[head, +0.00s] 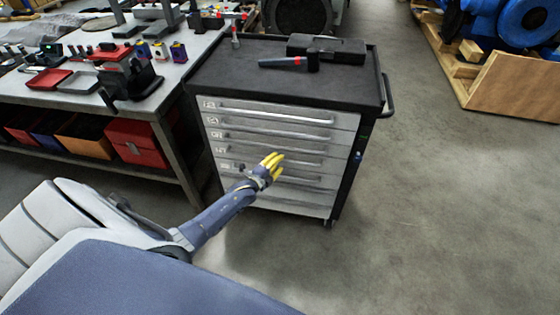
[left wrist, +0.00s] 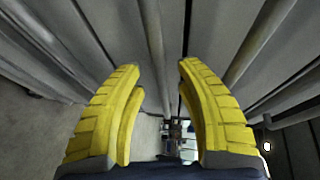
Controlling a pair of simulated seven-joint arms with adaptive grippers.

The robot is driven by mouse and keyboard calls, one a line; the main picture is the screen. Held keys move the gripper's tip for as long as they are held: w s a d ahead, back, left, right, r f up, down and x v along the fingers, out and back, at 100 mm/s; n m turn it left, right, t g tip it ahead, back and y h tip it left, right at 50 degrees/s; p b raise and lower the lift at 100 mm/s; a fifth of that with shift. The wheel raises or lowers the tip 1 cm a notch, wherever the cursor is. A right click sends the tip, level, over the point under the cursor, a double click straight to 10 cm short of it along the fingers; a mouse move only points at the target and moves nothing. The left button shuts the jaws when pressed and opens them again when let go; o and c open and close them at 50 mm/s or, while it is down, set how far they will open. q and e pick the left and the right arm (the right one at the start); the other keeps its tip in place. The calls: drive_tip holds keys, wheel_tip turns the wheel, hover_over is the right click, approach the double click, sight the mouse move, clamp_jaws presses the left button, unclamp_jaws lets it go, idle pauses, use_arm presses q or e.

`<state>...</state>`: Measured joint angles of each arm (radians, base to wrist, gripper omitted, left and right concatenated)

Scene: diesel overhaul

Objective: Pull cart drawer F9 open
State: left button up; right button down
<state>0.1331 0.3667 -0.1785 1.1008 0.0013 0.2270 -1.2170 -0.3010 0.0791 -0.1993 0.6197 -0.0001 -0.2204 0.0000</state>
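The tool cart (head: 285,75) has a black top and a stack of grey-white drawers (head: 270,133) with long bar handles. All the drawers look shut. Their labels at the left ends are too small to read surely, so I cannot tell which is F9. My left gripper (head: 275,162) has yellow fingers and is in front of the lower drawers. In the left wrist view my left gripper (left wrist: 160,68) is open, with a drawer handle bar (left wrist: 156,50) running between its fingertips. I cannot tell whether they touch it. My right gripper is not in view.
A black case (head: 327,48) and a hammer (head: 290,63) lie on the cart top. A workbench (head: 75,97) with tools and trays stands left of the cart, with red bins (head: 135,142) below. A wooden crate (head: 515,87) is at the far right. The floor (head: 450,210) right of the cart is clear.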

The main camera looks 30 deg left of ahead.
use_arm(q)
drive_tip(key=shift+w+f, duration=0.15)
drive_tip(key=shift+w, duration=0.75)
clamp_jaws()
